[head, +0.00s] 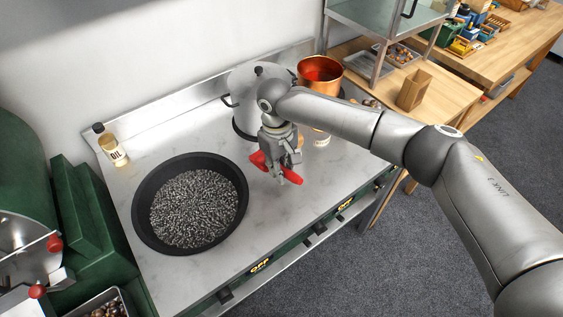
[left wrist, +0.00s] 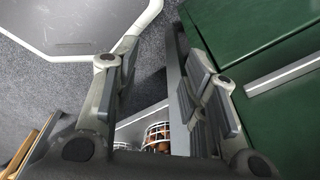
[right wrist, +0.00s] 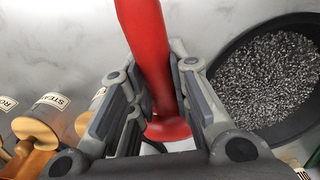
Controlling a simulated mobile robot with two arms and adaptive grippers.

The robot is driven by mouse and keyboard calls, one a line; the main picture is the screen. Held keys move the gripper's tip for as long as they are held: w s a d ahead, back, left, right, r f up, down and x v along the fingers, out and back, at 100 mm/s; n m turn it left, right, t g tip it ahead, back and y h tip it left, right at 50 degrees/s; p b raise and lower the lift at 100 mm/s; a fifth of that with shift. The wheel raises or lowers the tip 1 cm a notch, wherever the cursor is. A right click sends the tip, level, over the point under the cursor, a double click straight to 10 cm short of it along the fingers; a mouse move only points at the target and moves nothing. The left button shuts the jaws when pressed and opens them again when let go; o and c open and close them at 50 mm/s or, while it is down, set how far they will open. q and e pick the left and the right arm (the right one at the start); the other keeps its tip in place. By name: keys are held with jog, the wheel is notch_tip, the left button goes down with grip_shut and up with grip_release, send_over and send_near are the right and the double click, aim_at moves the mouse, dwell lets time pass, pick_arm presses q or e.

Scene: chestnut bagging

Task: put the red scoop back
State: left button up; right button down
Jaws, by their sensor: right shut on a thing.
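The red scoop (head: 290,177) is held by my right gripper (head: 276,168) just above the steel worktop, to the right of the black pan. In the right wrist view the scoop's red body (right wrist: 149,45) runs up between the two fingers of that gripper (right wrist: 158,85). A wider red part of it shows lower down between the fingers. Whether the scoop touches the worktop I cannot tell. My left gripper (left wrist: 160,75) shows only in the left wrist view; its fingers are apart with nothing between them.
A black pan (head: 141,224) of grey pellets stands on the worktop (head: 240,245). An oil bottle (head: 110,146), a lidded steel pot (head: 241,84) and a copper pot (head: 319,88) stand along the back. Labelled wooden-topped jars (right wrist: 49,105) are near my right gripper. Green machinery (head: 90,215) is at left.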

pick_arm(q)
jog(key=s+f+b, duration=0.2)
jog(key=s+f, duration=0.1)
jog(key=s, duration=0.1)
pick_arm(e)
notch_tip(320, 180, down, 2)
jog(key=shift+f, duration=0.1)
jog(key=f+b, duration=0.3)
jog(key=f, duration=0.1)
jog(key=shift+w+b, duration=0.3)
jog(key=shift+b, duration=0.1)
jog(key=shift+s+f, duration=0.1)
jog(key=shift+f, duration=0.75)
pick_arm(q)
jog(key=w+f, duration=0.1)
jog(key=w, duration=0.1)
jog(key=w+f, duration=0.2)
jog(key=shift+w+d+f, duration=0.1)
jog(key=shift+f, duration=0.2)
pick_arm(e)
jog(key=shift+f, duration=0.15)
